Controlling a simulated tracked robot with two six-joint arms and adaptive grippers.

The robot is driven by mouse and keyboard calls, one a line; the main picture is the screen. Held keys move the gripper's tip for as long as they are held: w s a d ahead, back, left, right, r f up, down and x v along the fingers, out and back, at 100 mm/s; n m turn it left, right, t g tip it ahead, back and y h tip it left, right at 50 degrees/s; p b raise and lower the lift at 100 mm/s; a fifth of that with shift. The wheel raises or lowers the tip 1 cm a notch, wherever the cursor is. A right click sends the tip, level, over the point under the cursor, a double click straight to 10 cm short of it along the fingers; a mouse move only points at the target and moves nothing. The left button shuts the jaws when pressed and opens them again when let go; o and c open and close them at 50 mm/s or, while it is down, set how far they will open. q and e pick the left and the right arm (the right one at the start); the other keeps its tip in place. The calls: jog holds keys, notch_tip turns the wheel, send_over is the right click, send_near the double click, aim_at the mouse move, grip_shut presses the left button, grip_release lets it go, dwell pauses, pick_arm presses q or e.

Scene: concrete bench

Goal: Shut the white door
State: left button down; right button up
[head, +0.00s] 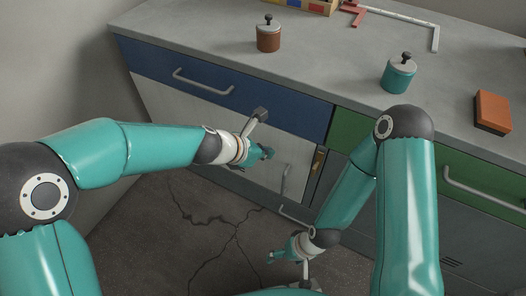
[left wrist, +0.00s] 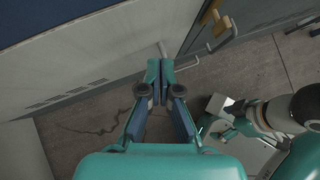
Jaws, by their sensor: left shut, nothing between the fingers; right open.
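The white door (head: 190,108) is the pale panel under the blue drawer, and it fills the upper left of the left wrist view (left wrist: 90,65). It looks close to flush with the cabinet front; I cannot tell whether a narrow gap is left. Its bar handle (head: 284,180) is near its right edge. My left gripper (head: 269,153) is shut and empty, in front of the door's right part; its fingertips show together in the left wrist view (left wrist: 160,66), near the handle. I cannot tell whether they touch the door. My right gripper (head: 287,262) is open and empty, low over the floor.
A blue drawer (head: 215,85) is above the door, and a green drawer (head: 465,180) is to the right. A brass latch (head: 318,160) is beside the door. A brown canister (head: 268,38), a teal canister (head: 398,76) and an orange block (head: 493,110) stand on the bench.

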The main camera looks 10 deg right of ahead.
pick_arm(q)
jog(key=s+a+r+p, duration=0.3)
jog(key=s+a+r, duration=0.4)
jog(key=s, duration=0.1)
jog(key=s+a+f+n+g+y, duration=0.1)
jog(key=s+a+f, duration=0.1)
jog(key=a+f, duration=0.45)
jog(key=s+a+f+g+y, duration=0.15)
jog(key=a+f, duration=0.25)
jog(key=f, duration=0.6)
jog(key=s+a+f+m+g+y, duration=0.1)
jog(key=s+a+f+m, duration=0.2)
jog(key=s+f+m, duration=0.4)
jog(key=s+a+f+m+g+y, duration=0.1)
jog(key=s+a+f+m, duration=0.3)
jog(key=s+f+m, duration=0.3)
jog(key=w+r+m+p, duration=0.1)
jog(key=r+m+p, duration=0.3)
jog(key=r+p, duration=0.8)
jog(key=w+r+m+t+p, duration=0.1)
jog(key=r+m+p, duration=0.3)
jog(key=r+p, duration=0.8)
jog(key=shift+w+d+r, duration=0.4)
jog(key=shift+w+r, duration=0.3)
jog(key=shift+w, duration=0.05)
